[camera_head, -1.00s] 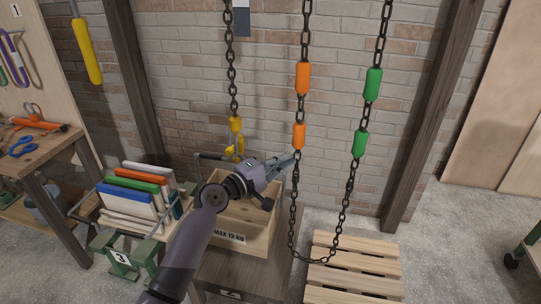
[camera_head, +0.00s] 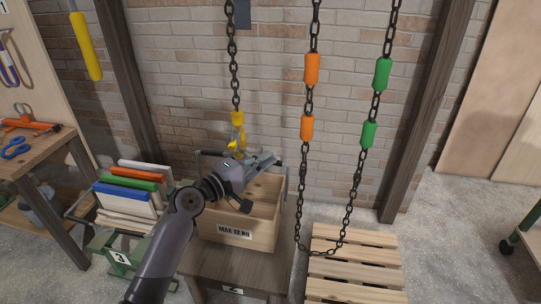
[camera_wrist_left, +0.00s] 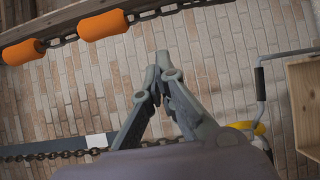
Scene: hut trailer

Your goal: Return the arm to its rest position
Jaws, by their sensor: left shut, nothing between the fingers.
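My left arm comes in from the lower left in the head view. Its left gripper (camera_head: 272,160) is over the wooden crate (camera_head: 262,238), at the height of its upper part, with nothing held. In the left wrist view the two grey fingers (camera_wrist_left: 160,62) meet at their tips, with brick wall behind them. My right gripper is in neither view.
A yellow hook (camera_head: 237,122) on a chain hangs just behind my gripper. A chain loop with orange sleeves (camera_head: 311,69) and green sleeves (camera_head: 382,74) hangs to the right, over a pallet (camera_head: 352,262). Boards stand in a green rack (camera_head: 118,252) at left.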

